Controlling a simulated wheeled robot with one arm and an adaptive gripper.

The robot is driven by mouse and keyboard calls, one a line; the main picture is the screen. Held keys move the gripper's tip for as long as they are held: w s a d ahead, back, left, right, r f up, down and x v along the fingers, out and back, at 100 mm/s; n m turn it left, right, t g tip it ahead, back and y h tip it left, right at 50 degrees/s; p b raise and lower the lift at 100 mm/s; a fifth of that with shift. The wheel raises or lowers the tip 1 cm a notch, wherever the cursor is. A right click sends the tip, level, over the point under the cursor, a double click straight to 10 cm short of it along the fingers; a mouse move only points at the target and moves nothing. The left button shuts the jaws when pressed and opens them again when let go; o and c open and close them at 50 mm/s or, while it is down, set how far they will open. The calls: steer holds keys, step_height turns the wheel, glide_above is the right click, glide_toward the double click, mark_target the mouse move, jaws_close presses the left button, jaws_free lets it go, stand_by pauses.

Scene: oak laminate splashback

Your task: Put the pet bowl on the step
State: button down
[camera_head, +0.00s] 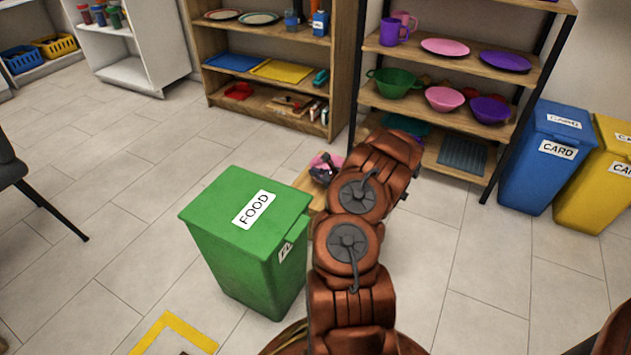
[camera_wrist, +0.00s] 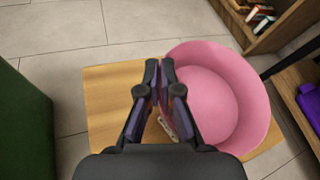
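The pink pet bowl (camera_wrist: 215,95) fills the right-centre of the wrist view, its open top facing the camera. My gripper (camera_wrist: 159,68) has its two dark fingertips close together at the bowl's left rim, pinching its wall. The step (camera_wrist: 108,95), a flat light-wood board, lies under the bowl and shows to its left and lower right. I cannot tell whether the bowl touches it. In the head view, the bowl (camera_head: 322,159) and step (camera_head: 308,183) are partly hidden by my arm and the green bin; my gripper (camera_head: 322,170) is at the bowl.
A green FOOD bin (camera_head: 245,235) stands close to the left of the step. A shelf unit (camera_head: 440,110) with bowls, plates and mugs is behind to the right. Blue (camera_head: 553,160) and yellow (camera_head: 598,180) CARD bins stand at the right.

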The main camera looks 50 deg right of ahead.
steer(key=shift+w+d, duration=0.2)
steer(key=shift+w, duration=0.05)
step_height(320, 180, down, 4)
steer(key=shift+w+r+b, duration=0.1)
steer(key=shift+r+b, duration=0.15)
steer(key=shift+b, duration=0.85)
steer(key=c, duration=1.3)
jaws_free()
steer(key=shift+s+r+p, duration=0.25)
steer(key=shift+s+p, duration=0.05)
steer(key=shift+s, duration=0.1)
steer(key=p+v, duration=0.3)
steer(key=v, duration=0.6)
steer(key=shift+s+r, duration=0.2)
steer(key=shift+s, duration=0.1)
steer(key=shift+s+a+r+p, duration=0.15)
steer(key=shift+s+p, duration=0.2)
steer(key=shift+s, duration=0.35)
